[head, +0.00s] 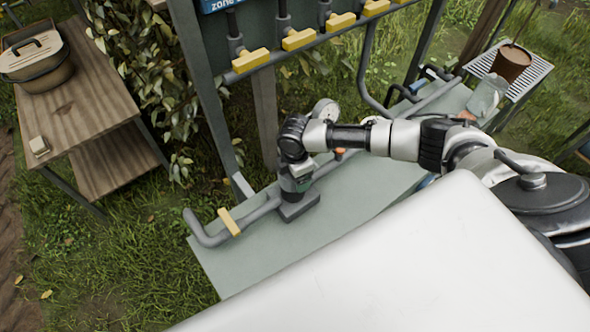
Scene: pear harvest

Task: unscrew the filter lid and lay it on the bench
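My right gripper (297,188) points down at the grey filter housing (300,208) in the pipe line on the grey-green bench (245,258). The wrist covers the top of the housing, so the lid is hidden or cannot be told apart from the gripper. I cannot see the fingers clearly, nor whether they are closed on anything. My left gripper is not in view.
A grey pipe with a yellow handle (229,221) runs left of the housing. A round gauge (326,110) stands behind my arm. Yellow valve handles (299,39) line the pipe above. A clear jar (487,95) and brown pot (511,63) are at right. The front-left bench is bare.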

